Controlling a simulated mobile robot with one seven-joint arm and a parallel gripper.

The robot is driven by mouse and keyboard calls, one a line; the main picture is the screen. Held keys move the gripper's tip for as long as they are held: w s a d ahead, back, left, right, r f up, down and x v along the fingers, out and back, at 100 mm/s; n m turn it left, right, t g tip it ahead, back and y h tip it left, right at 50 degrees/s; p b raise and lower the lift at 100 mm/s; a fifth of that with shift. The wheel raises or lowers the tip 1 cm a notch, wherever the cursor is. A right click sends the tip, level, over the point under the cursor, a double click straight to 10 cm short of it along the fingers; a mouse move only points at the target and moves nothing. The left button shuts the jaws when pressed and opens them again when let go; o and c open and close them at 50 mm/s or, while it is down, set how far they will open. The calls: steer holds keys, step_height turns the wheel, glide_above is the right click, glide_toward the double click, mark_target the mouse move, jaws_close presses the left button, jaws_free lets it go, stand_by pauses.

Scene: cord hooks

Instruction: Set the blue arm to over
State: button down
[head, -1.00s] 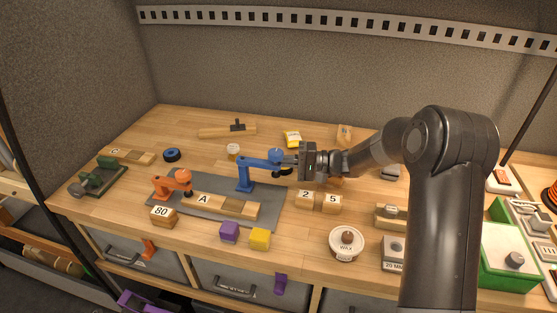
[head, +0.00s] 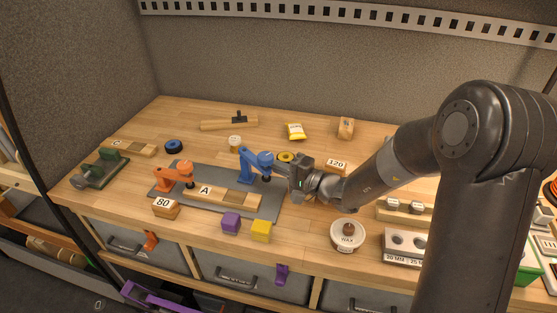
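The blue arm (head: 254,158) stands on its post at the back right of a grey plate (head: 220,207). It points right and toward the front of the bench, with its dark tip hanging just behind the right end of the wooden block marked A (head: 222,194). An orange arm (head: 174,174) stands at the plate's left, its dark tip by the block's left end. My gripper (head: 274,169) reaches in from the right, its fingers at the blue arm's free end. The fingers are small and partly hidden, so their opening and grip cannot be told.
A wood block marked 80 (head: 166,208), a purple cube (head: 231,222) and a yellow cube (head: 261,231) lie in front of the plate. A wax tin (head: 347,234) is at the right front. A yellow tape roll (head: 286,157) lies behind my gripper.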

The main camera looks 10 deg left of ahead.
steer(key=shift+s+a, duration=0.3)
steer(key=shift+s, duration=0.35)
steer(key=shift+s+a, duration=0.3)
steer(key=shift+s, duration=0.3)
steer(key=shift+s+a, duration=0.75)
steer(key=shift+s, duration=0.15)
steer(key=shift+s+a, duration=0.5)
steer(key=shift+a, duration=0.2)
steer(key=shift+s+a, duration=0.45)
steer(key=shift+a, duration=0.2)
steer(key=shift+s+a+r, duration=0.2)
steer(key=shift+s+a, duration=0.15)
steer(key=shift+a, duration=0.4)
steer(key=w+v, duration=0.1)
steer(key=v, duration=1.1)
steer(key=shift+d+f, duration=0.15)
steer(key=shift+f, duration=0.05)
steer(key=shift+s, duration=0.1)
